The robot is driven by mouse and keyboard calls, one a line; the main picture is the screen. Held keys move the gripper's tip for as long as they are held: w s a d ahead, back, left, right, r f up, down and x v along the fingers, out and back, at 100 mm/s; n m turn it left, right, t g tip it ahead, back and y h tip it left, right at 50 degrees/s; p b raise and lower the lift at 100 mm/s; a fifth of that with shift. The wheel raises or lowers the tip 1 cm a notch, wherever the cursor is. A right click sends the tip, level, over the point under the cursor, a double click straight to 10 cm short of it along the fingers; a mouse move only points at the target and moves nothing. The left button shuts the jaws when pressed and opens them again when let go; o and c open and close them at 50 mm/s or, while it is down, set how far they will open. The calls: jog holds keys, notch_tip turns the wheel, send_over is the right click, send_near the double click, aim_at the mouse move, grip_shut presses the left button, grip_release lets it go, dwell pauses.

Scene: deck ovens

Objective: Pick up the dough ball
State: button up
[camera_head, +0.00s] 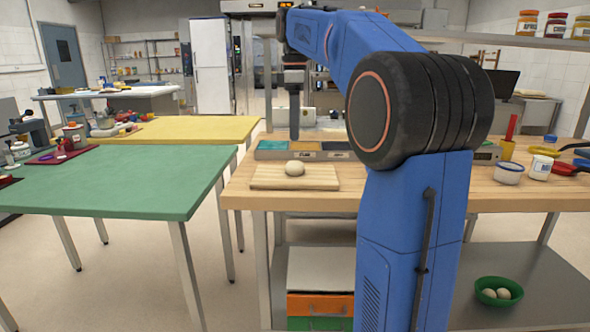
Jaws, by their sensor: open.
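A pale dough ball (294,168) sits on a light wooden board (265,182) near the front left corner of the wooden table (242,190). My gripper (294,136) hangs down from my blue arm, dark and small in the picture. It appears above and behind the dough ball, apart from it. Its finger gap is too small to make out clearly, and nothing shows held in it. The dough ball is fully in view.
A green table (110,180) stands to the left across a gap. Jars (509,173) stand on the right. A green bowl (498,292) on the lower shelf holds more pale balls.

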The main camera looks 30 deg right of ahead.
send_over(295, 161)
jog(key=f, duration=0.5)
jog(key=shift+s+a+f, duration=0.25)
jog(key=shift+s+f, duration=0.05)
jog(key=shift+f, duration=0.05)
jog(key=shift+w+d+f, duration=0.15)
jog(key=shift+f, duration=1.2)
jog(key=shift+w+d+f, duration=0.1)
jog(key=shift+w+f, duration=0.05)
jog(key=shift+f, duration=1.2)
jog(key=shift+c, duration=0.5)
jog(key=c, duration=1)
jog(key=shift+c, duration=0.2)
